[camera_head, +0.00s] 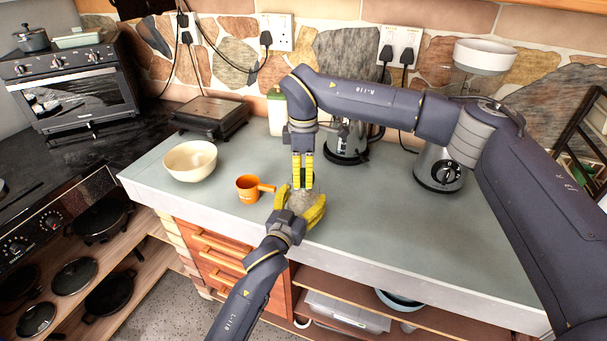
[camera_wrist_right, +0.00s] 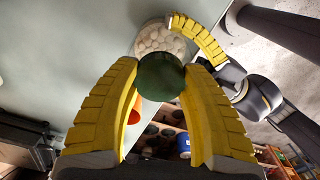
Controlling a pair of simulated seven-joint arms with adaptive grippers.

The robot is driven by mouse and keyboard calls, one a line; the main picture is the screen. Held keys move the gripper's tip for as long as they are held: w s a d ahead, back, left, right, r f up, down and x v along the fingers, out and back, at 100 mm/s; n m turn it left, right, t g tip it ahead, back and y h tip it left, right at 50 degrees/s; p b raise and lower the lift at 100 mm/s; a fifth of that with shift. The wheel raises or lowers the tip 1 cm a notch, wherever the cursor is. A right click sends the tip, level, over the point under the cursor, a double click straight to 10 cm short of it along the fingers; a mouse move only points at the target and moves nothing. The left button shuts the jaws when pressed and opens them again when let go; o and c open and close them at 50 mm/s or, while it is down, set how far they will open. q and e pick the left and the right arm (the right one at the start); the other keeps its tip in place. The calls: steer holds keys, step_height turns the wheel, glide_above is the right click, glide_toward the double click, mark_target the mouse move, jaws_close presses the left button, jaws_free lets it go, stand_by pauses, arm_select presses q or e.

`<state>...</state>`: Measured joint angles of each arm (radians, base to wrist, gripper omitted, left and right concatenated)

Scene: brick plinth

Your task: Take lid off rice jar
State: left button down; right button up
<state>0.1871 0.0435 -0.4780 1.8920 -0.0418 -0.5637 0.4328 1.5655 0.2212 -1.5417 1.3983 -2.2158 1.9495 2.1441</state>
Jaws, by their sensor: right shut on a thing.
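The rice jar (camera_head: 302,201) stands near the front edge of the counter, with pale grains showing; it also shows in the right wrist view (camera_wrist_right: 160,40). My left gripper (camera_head: 302,198) has its yellow fingers on both sides of the jar; how firmly they press is not clear. My right gripper (camera_head: 303,186) points down from above the jar. In the right wrist view its two fingers (camera_wrist_right: 161,80) are shut on the dark green round lid (camera_wrist_right: 161,77). The fingers hide the lid in the head view.
An orange cup (camera_head: 249,189) and a cream bowl (camera_head: 190,161) stand left of the jar. A pale green-topped container (camera_head: 277,112), a kettle (camera_head: 347,143) and a blender-like appliance (camera_head: 438,168) stand behind. The counter to the right of the jar is clear.

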steer(key=n, duration=0.3)
steer(key=shift+n, duration=0.3)
steer(key=n, duration=0.4)
steer(key=shift+n, duration=0.4)
steer(key=n, duration=0.6)
steer(key=shift+n, duration=0.3)
steer(key=n, duration=0.7)
steer(key=shift+n, duration=0.3)
steer(key=n, duration=0.6)
steer(key=shift+r, duration=0.1)
steer(key=n, duration=0.4)
steer(key=shift+n, duration=0.4)
steer(key=n, duration=1)
steer(key=shift+n, duration=0.3)
steer(key=n, duration=0.5)
steer(key=shift+r, duration=0.3)
